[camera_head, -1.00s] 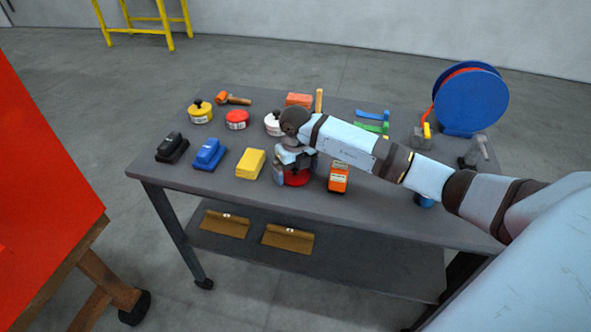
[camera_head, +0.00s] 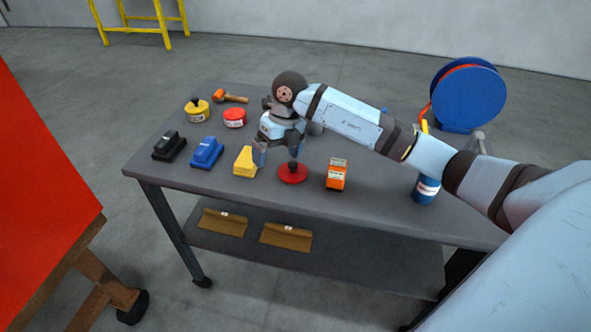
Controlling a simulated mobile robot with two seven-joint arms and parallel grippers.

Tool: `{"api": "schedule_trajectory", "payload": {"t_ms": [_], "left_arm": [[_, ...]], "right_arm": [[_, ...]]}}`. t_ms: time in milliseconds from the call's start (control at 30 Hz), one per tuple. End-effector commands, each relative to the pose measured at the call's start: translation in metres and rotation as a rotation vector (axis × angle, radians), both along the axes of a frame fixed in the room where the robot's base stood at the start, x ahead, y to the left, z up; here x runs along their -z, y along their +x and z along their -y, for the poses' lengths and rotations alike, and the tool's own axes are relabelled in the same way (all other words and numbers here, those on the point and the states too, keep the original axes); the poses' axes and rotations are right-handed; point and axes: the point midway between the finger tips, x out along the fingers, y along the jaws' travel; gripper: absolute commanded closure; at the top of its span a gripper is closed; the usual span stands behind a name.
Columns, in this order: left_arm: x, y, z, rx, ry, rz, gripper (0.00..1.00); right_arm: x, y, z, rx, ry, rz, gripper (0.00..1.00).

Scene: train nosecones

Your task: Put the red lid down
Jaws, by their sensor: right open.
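The red lid (camera_head: 292,175) lies flat on the grey table near its front edge, with its dark knob upright. My right gripper (camera_head: 278,154) is open just above and behind the lid, its fingers pointing down and spread apart. One finger is close to the yellow block and the other is close to the lid's knob. Nothing is held between the fingers. My left gripper does not show.
A yellow block (camera_head: 245,161) is left of the lid and an orange box (camera_head: 336,174) is right of it. Blue (camera_head: 206,153) and black (camera_head: 169,146) tools, a red tin (camera_head: 234,117) and a yellow tin (camera_head: 197,111) stand left. A blue can (camera_head: 426,190) and a blue reel (camera_head: 468,95) stand right.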

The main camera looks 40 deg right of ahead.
Motion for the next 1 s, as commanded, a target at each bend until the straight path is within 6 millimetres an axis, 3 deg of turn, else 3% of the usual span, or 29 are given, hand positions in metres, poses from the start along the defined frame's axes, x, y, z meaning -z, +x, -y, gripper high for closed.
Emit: {"api": "schedule_trajectory", "payload": {"t_ms": [33, 133, 200, 300, 433, 567, 700, 800, 900, 1000], "left_arm": [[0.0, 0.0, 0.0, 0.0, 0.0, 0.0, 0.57], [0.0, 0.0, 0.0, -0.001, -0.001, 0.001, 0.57], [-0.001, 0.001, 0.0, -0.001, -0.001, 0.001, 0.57], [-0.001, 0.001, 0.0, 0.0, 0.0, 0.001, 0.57], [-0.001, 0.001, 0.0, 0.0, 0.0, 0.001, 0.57], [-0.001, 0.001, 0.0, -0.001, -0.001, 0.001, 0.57], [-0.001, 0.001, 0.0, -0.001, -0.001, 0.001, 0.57], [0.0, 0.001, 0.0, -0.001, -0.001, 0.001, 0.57], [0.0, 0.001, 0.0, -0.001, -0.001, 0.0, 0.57], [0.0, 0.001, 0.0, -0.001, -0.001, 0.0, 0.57]], "right_arm": [[0.02, -0.016, -0.037, -0.041, 0.155, -0.017, 0.0], [0.037, -0.052, -0.115, -0.06, 0.57, -0.03, 0.0], [0.033, -0.073, -0.158, 0.001, 0.868, -0.036, 0.0], [0.019, -0.092, -0.192, 0.201, 1.251, -0.045, 0.0], [0.017, -0.099, -0.192, 0.639, 1.621, -0.069, 0.0], [0.059, -0.11, -0.161, 1.23, 1.774, -0.134, 0.0], [0.136, -0.152, -0.13, 1.863, 1.668, -0.272, 0.0], [0.183, -0.194, -0.121, 2.185, 1.5, -0.391, 0.0], [0.211, -0.228, -0.12, 2.374, 1.354, -0.489, 0.0], [0.224, -0.246, -0.121, 2.459, 1.271, -0.545, 0.0]]}}
